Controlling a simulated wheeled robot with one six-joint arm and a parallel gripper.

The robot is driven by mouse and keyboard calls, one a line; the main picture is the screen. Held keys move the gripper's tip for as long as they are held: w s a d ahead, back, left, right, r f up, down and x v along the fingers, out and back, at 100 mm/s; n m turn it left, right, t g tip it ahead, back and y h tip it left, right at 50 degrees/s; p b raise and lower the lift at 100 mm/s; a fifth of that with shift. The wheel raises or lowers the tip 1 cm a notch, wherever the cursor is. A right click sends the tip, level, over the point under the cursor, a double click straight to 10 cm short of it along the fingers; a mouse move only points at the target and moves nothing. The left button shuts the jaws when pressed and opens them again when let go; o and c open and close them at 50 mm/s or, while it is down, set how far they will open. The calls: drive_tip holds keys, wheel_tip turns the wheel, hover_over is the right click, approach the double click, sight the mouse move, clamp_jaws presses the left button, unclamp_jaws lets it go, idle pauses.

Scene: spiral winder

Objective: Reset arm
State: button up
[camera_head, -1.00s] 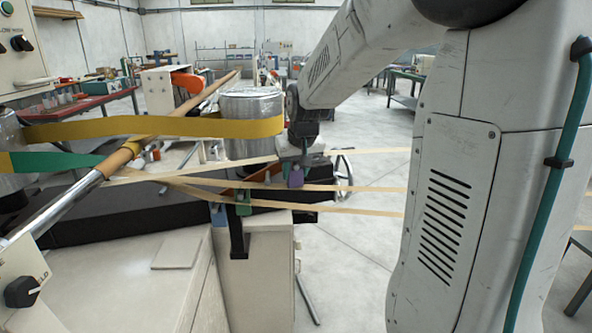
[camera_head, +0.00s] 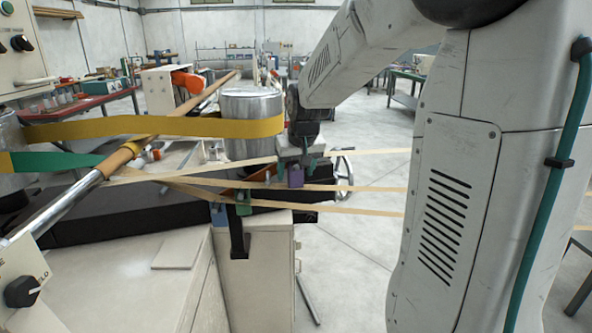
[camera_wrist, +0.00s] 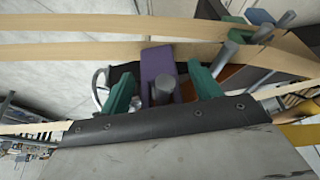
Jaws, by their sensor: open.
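My gripper (camera_head: 305,168) hangs at the end of my arm beside the tan paper strips. In the wrist view its two green fingers (camera_wrist: 160,92) are spread apart. A purple block (camera_wrist: 157,64) with a grey peg stands between the fingers, with a gap on each side. In the head view the purple block (camera_head: 296,176) shows just below and left of my gripper. Several tan strips (camera_head: 365,188) run from the mandrel (camera_head: 70,205) past the guides to the right, behind my arm.
A green guide (camera_head: 243,203) and a bluish guide (camera_head: 219,214) sit left of the purple block. A yellow belt (camera_head: 160,127) wraps a metal drum (camera_head: 250,108). A handwheel (camera_head: 342,172) stands close on the right. Floor beyond is open.

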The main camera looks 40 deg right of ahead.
drive_tip(key=d+v, duration=0.1)
drive_tip(key=v, duration=0.7)
drive_tip(key=s+a+f+n+g, duration=0.1)
drive_tip(key=s+a+f+n, duration=0.1)
drive_tip(key=s+a, duration=0.7)
drive_tip(key=s+a+f+n+g+y, duration=0.1)
drive_tip(key=s+a, duration=0.7)
drive_tip(key=s, duration=0.8)
wheel_tip(320, 180, down, 3)
drive_tip(key=shift+s+a+r+n+g, duration=0.25)
drive_tip(key=shift+s+a+n+g, duration=0.15)
drive_tip(key=shift+g, duration=0.1)
